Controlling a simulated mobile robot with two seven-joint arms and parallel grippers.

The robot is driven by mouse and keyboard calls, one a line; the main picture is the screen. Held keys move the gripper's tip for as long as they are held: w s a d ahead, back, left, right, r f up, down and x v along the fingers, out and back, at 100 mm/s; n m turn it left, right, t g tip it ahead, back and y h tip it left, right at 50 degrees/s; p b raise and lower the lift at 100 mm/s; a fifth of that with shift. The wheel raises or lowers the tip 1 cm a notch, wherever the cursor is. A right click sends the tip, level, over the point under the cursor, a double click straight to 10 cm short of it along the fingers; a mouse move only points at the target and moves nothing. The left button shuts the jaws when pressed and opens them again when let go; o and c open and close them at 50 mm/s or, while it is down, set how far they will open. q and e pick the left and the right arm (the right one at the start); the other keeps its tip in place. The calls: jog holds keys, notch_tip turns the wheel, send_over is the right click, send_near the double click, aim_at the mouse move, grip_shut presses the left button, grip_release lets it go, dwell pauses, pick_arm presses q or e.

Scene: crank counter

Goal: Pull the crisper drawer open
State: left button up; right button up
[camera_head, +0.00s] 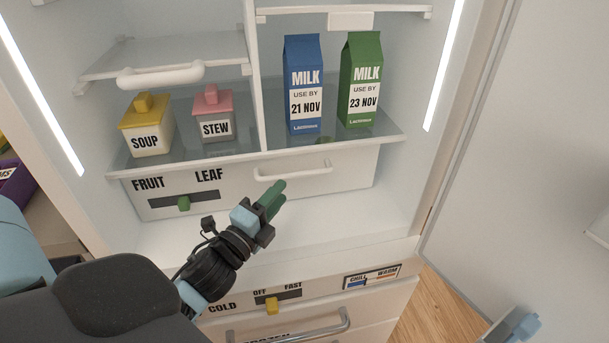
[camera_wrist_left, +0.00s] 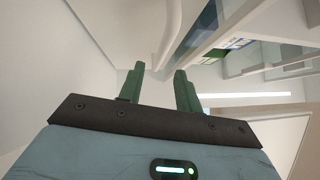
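The crisper drawer (camera_head: 345,177) is the white drawer under the glass shelf, marked FRUIT and LEAF. It looks shut, with its white bar handle (camera_head: 293,171) on the front.
Blue and green milk cartons (camera_head: 304,85) stand on the shelf above, with the soup tub (camera_head: 147,128) and stew tub (camera_head: 213,116) at left. A green slider (camera_head: 183,203) is on the drawer front. The freezer drawer (camera_head: 385,300) is below. The open fridge door (camera_head: 530,170) fills the right.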

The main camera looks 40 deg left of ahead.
aim_at(294, 177)
pick_arm(q)
jog(key=shift+w+a+r+p, duration=0.1)
jog(key=shift+w+r, duration=0.1)
jog(key=shift+w, duration=1.05)
jog(key=shift+w+a+r+p, duration=0.1)
jog(key=shift+w+r+p, duration=0.05)
jog(key=shift+w, duration=1.1)
jog(key=shift+w+r+p, duration=0.1)
jog(key=shift+w+r, duration=0.1)
jog(key=shift+w, duration=1.05)
jog(key=shift+c, duration=0.4)
grip_shut()
